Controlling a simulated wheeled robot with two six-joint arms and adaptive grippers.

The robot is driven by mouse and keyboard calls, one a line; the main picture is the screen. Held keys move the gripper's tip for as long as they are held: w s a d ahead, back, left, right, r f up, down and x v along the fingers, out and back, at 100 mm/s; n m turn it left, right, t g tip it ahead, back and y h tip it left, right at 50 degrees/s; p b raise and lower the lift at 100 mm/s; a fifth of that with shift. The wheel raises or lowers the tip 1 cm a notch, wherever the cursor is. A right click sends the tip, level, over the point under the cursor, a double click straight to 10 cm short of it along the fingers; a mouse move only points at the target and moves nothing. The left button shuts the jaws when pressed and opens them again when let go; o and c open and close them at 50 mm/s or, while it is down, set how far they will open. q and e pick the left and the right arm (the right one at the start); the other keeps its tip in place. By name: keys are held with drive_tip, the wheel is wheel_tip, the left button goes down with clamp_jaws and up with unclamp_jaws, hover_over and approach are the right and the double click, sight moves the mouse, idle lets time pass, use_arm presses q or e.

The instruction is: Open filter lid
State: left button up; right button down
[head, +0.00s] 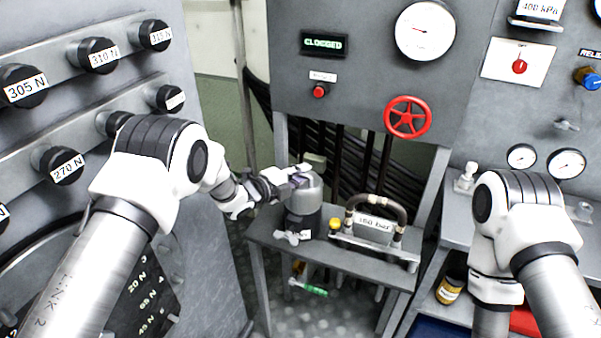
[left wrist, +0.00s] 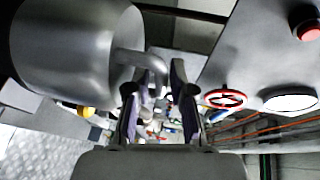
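The filter (head: 304,196) is a grey metal cylinder on the small grey table, with its rounded lid on top. In the left wrist view the cylinder (left wrist: 75,45) fills the upper left, and a bent metal handle (left wrist: 138,60) sticks out from it. My left gripper (head: 296,176) is at the lid's upper left side in the head view. In the left wrist view its fingers (left wrist: 163,85) stand apart, with the handle's bent end between the tips; I see no firm grip on it. My right gripper is out of view; only my right arm shows.
A hose handle with a "350 bar" label (head: 375,224) stands on the table (head: 330,258) right of the filter. A red valve wheel (head: 407,117) and a "CLOGGED" display (head: 324,43) are on the panel behind. Labelled knobs (head: 98,55) line the left cabinet.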

use_arm(q)
clamp_jaws()
drive_tip(key=shift+d+r, duration=0.1)
drive_tip(key=shift+w+d+r+n+g+y+p, duration=0.15)
drive_tip(key=shift+w+r+g+y+p, duration=0.1)
drive_tip(key=shift+w+r+g+p, duration=0.2)
drive_tip(key=shift+w+d+r+n+g+y+p, duration=0.15)
drive_tip(key=shift+w+r+g+y+p, duration=0.1)
drive_tip(key=shift+w+r+g+p, duration=0.2)
drive_tip(key=shift+w+d+r+y, duration=0.1)
drive_tip(key=shift+w+d+y, duration=0.05)
drive_tip(key=shift+w, duration=0.45)
drive_tip(key=shift+w+d+r+y, duration=0.1)
drive_tip(key=shift+w+d+y, duration=0.05)
drive_tip(key=shift+w, duration=0.45)
drive_tip(key=shift+w+d+r, duration=0.1)
drive_tip(key=shift+w+d, duration=0.1)
drive_tip(key=shift+w, duration=0.35)
drive_tip(key=shift+w+d+r, duration=0.15)
drive_tip(key=shift+w, duration=0.4)
drive_tip(key=shift+w+d+r, duration=0.1)
drive_tip(key=shift+w+d, duration=0.1)
drive_tip(key=shift+w, duration=0.35)
unclamp_jaws()
